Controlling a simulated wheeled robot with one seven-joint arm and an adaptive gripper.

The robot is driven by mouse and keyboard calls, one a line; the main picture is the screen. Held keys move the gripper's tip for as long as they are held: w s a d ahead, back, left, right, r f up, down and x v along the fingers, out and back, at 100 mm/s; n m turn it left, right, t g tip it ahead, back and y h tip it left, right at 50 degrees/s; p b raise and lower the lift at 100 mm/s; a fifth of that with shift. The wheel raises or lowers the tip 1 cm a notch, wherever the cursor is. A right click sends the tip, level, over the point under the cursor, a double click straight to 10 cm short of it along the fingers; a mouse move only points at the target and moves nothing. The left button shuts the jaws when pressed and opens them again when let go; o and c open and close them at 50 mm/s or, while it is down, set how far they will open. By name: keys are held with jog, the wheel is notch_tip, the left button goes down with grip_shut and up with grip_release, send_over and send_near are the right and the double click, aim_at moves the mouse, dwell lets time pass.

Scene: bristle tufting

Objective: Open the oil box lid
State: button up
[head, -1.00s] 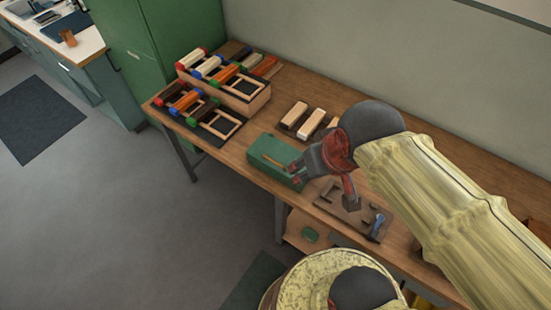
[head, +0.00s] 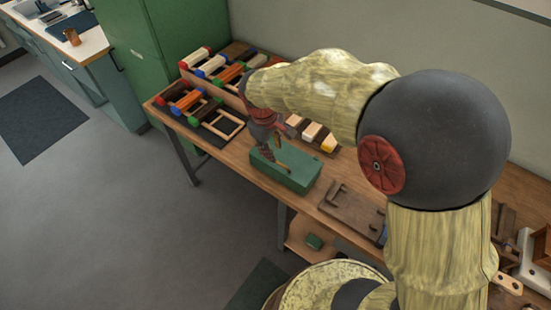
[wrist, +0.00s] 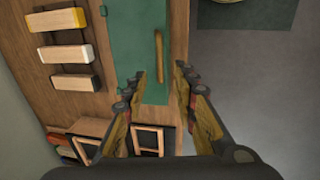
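The oil box is a green box (head: 302,177) on the workbench, with its lid down; it also shows in the wrist view (wrist: 128,45). A thin wooden handle (wrist: 159,55) lies along its top. My gripper (head: 271,152) points down over the left part of the box. In the wrist view my gripper (wrist: 159,78) is open and empty, with one finger on each side of the handle's line, near its lower end. I cannot tell how high the fingertips are above the lid. The arm does not hide the box's front.
Blocks with pale and yellow faces (head: 312,131) lie behind the box on the wooden bench (head: 240,155). Racks of coloured brushes (head: 190,100) stand at the left. A brown wooden fixture (head: 352,208) lies to the right. A green cabinet (head: 165,50) stands behind left.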

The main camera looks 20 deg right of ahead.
jog(key=f, duration=0.2)
jog(key=f+b, duration=0.1)
jog(key=f, duration=0.1)
jog(key=w+d+f+b, duration=0.1)
jog(key=f, duration=0.2)
jog(key=shift+c, duration=0.5)
grip_shut()
dwell(0.4)
